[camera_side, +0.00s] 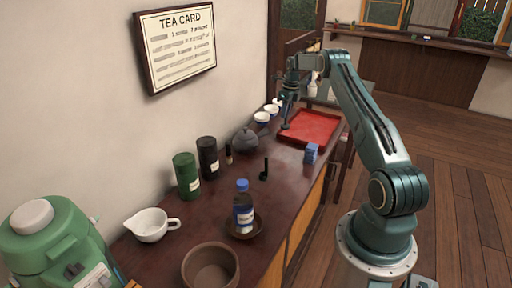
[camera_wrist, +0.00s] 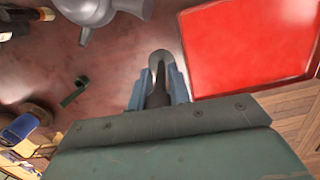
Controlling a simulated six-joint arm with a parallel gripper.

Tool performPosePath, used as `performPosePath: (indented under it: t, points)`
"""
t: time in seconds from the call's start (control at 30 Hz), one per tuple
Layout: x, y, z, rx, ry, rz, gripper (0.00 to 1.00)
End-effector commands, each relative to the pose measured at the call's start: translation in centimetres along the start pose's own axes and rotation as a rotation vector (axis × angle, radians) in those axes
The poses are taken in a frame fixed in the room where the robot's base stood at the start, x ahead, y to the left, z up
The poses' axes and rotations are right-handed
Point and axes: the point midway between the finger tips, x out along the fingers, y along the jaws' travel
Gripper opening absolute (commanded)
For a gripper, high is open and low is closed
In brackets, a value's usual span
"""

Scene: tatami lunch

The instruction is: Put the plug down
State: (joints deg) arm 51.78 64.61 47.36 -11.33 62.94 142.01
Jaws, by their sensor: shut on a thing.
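My gripper (camera_wrist: 158,88) is shut on a dark, slim piece, the plug (camera_wrist: 158,94), which stands between the two blue-grey fingers in the wrist view. A pale grey round shape shows around its far end; I cannot tell whether it is part of the plug. In the side view my gripper (camera_side: 287,108) is low over the dark counter, just left of the red tray (camera_side: 322,118). The plug is small and dark there, and whether it touches the counter is unclear. The tray also shows right of the fingers in the wrist view (camera_wrist: 250,50).
A grey teapot (camera_side: 245,141) stands close to my gripper, also at the top of the wrist view (camera_wrist: 90,10). White-blue cups (camera_side: 262,117) stand behind.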

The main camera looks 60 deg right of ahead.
Motion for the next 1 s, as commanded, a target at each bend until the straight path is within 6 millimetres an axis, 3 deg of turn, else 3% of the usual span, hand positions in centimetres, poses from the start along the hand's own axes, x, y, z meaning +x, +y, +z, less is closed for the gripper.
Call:
performPosePath:
  t: [0.1,0.3,0.67,1.0]
  points:
    - [2.3,0.1,-0.3,-0.001,0.001,0.002,0.0]
    - [4.8,0.0,-0.6,0.0,0.0,0.0,0.0]
    - [5.6,0.0,-0.7,-0.001,-0.001,0.0,0.0]
    - [9.1,0.0,-1.1,-0.001,-0.001,0.0,0.0]
